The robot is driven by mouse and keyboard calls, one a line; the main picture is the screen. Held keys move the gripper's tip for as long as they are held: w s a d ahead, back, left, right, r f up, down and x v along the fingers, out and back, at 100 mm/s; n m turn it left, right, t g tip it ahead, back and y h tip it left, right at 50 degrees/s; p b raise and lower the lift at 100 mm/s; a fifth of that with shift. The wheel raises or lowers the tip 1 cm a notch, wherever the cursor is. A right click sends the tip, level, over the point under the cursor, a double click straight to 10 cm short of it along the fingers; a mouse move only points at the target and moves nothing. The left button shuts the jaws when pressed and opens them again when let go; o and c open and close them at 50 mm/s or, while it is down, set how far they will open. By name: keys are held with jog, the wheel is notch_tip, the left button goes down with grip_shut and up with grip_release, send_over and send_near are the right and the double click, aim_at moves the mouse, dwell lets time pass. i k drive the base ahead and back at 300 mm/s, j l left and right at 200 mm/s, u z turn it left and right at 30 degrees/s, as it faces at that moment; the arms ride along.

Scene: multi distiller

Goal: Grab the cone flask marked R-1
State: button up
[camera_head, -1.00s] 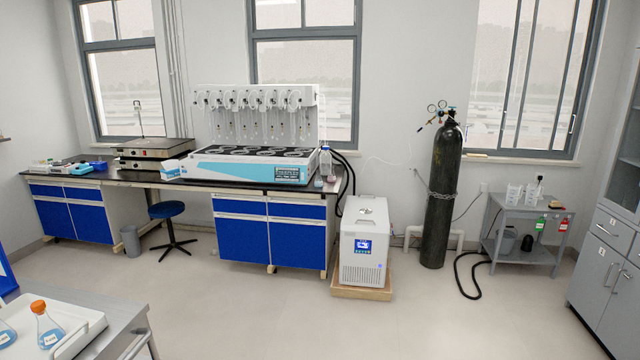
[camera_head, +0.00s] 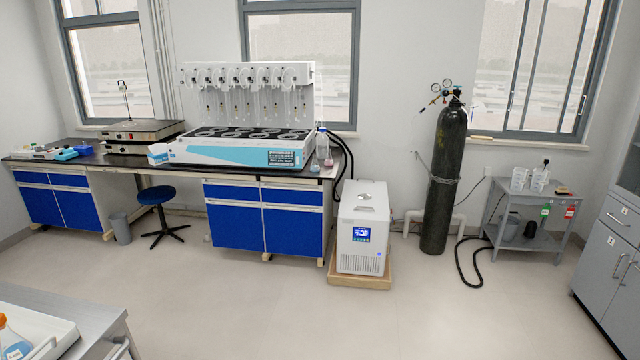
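A conical flask (camera_head: 14,343) with an orange cap and blue liquid stands in a white tray (camera_head: 62,338) at the lower left corner. The left edge of the picture cuts it off, and its label is too small to read. My gripper is not in view, so its distance from the flask cannot be told.
The tray rests on a grey metal table (camera_head: 105,305). A long bench with blue cabinets (camera_head: 235,230) bears a multi-position distiller (camera_head: 245,147). A stool (camera_head: 158,200), white chiller (camera_head: 362,225), gas cylinder (camera_head: 443,180) and grey cart (camera_head: 510,215) stand along the wall. The middle floor is clear.

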aim_at(315, 167)
jog(key=i+u, duration=0.2)
jog(key=i, duration=0.8)
jog(key=i+l+u, duration=0.2)
jog(key=i, duration=0.85)
jog(key=i+u, duration=0.25)
jog(key=i, duration=2)
jog(key=i+z, duration=0.35)
jog(key=i, duration=0.15)
jog(key=i+j+z, duration=0.15)
jog(key=i+z, duration=0.15)
jog(key=i, duration=0.15)
jog(key=i+j+z, duration=0.35)
jog(key=i+l, duration=0.1)
